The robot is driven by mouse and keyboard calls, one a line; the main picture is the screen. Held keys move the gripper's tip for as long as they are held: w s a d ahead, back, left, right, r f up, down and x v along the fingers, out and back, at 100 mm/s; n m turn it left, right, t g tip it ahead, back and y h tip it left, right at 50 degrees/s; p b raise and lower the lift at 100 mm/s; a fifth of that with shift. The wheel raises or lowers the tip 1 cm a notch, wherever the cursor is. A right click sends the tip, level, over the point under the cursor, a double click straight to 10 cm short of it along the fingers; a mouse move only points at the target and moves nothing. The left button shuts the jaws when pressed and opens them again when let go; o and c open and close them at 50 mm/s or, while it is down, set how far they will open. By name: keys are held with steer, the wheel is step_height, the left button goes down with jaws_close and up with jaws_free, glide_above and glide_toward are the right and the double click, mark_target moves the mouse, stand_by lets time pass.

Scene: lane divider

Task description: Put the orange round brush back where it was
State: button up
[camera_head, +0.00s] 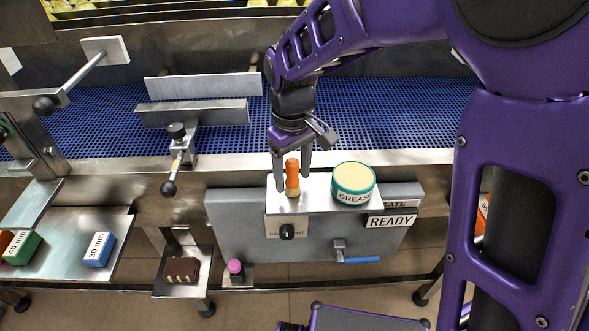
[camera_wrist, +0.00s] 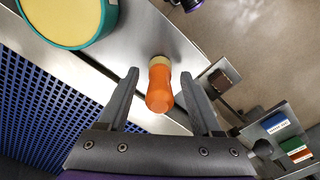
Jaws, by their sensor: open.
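The orange round brush (camera_head: 292,176) stands upright on a small metal shelf (camera_head: 291,206), its pale bristle end down and its orange handle up. It also shows in the wrist view (camera_wrist: 160,88). My gripper (camera_head: 293,184) points down with one finger on each side of the brush. In the wrist view the fingers (camera_wrist: 160,84) are spread, with a gap between each finger and the handle.
A round grease tin (camera_head: 353,184) stands close to the right of the brush on the same shelf. A knob (camera_head: 287,231) and a READY sign (camera_head: 391,221) sit below. Behind is a blue mesh conveyor (camera_head: 370,110). A side tray (camera_head: 60,260) holds blocks at left.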

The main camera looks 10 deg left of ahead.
step_height(320, 180, up, 12)
steer(key=shift+f+p, duration=0.2)
steer(key=shift+p, duration=0.5)
steer(key=shift+s, duration=0.1)
